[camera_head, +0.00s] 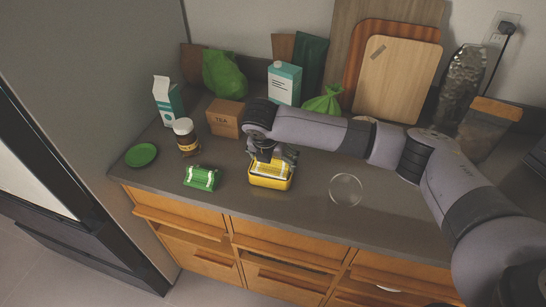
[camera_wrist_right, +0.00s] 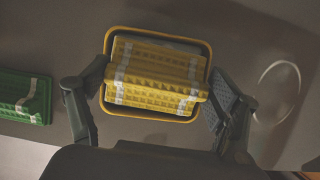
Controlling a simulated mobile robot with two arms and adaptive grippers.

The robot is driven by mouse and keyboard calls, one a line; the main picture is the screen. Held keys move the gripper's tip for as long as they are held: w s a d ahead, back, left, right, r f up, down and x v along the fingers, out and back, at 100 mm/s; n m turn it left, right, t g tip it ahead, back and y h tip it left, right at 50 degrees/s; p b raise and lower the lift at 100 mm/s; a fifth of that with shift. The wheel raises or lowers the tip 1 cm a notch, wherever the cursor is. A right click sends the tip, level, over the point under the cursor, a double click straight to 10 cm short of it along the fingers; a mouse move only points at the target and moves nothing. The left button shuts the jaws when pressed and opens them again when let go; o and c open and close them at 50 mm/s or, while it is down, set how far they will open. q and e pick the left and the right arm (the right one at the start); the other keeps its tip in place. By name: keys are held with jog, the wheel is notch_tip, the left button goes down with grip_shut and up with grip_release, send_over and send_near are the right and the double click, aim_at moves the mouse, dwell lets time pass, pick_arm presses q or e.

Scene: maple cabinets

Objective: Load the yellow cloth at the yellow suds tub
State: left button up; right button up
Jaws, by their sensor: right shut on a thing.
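The yellow suds tub (camera_head: 270,184) stands on the grey counter near its front edge; its yellow rim also shows in the right wrist view (camera_wrist_right: 157,31). The yellow cloth (camera_wrist_right: 155,76), ribbed with pale bands, is over the tub's opening, and part of the rim shows around it. In the head view the cloth (camera_head: 268,169) is partly covered by my gripper. My right gripper (camera_head: 272,160) points down above the tub, its fingers on either side of the cloth, shut on it. How deep the cloth sits is hard to tell. My left gripper is out of view.
A green cloth-like bundle (camera_head: 201,178) with pale bands lies left of the tub, and a clear round dish (camera_head: 345,189) is to the right. A jar (camera_head: 186,137), tea box (camera_head: 224,119), cartons and boards stand behind. A green plate (camera_head: 141,155) is far left.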

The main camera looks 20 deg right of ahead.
jog(key=shift+s+f+p, duration=0.15)
jog(key=shift+p, duration=0.2)
dwell(1.3)
notch_tip(320, 180, up, 7)
jog(key=p, duration=0.8)
dwell(0.6)
